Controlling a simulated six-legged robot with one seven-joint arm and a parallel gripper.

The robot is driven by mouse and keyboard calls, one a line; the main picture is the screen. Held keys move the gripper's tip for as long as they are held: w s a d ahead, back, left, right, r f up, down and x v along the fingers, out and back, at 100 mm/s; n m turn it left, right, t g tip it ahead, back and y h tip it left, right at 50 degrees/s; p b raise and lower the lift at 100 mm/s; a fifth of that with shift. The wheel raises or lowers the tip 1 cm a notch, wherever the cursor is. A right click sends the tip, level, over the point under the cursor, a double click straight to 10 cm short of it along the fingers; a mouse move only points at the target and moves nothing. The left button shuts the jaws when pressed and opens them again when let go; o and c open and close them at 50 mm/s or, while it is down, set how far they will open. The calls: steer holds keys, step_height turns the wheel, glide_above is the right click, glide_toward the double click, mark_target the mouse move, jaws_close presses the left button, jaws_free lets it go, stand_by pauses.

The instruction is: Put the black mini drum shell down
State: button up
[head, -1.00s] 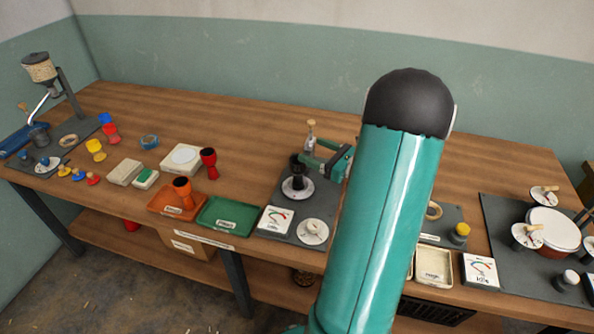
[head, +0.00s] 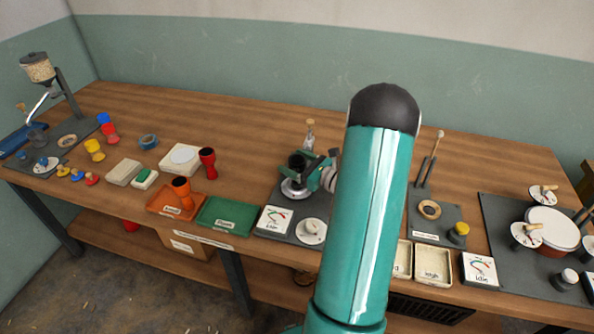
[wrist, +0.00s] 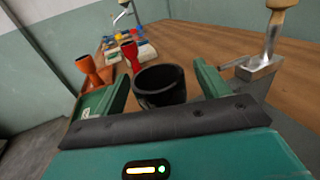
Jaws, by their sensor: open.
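The black mini drum shell (head: 296,161) stands upright, mouth up, over the round plate (head: 292,190) of the dark station in the middle of the bench. My gripper (head: 309,172) is at the shell, coming from the right. In the wrist view the shell (wrist: 160,84) sits between my two green fingers (wrist: 161,92), with a gap on each side. The fingers are open. The shell's lower part is hidden by my gripper, so its contact with the plate does not show clearly.
A metal post with a wooden knob (head: 310,135) stands just behind the shell. A gauge card (head: 276,220) and a white dial (head: 311,231) lie in front. A green tray (head: 226,213) and an orange tray (head: 163,204) with an orange shell (head: 182,192) are left.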

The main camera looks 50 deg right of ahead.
steer(key=shift+w, duration=0.4)
steer(key=c, duration=1.2)
steer(key=shift+o, duration=0.2)
steer(key=shift+r, duration=0.1)
steer(key=shift+r, duration=0.5)
step_height(320, 180, up, 2)
steer(key=shift+s+a+r, duration=0.1)
steer(key=shift+r, duration=0.1)
steer(key=s+a+r, duration=0.9)
steer(key=s, duration=0.1)
steer(key=shift+s+r, duration=0.25)
steer(key=shift+s, duration=0.1)
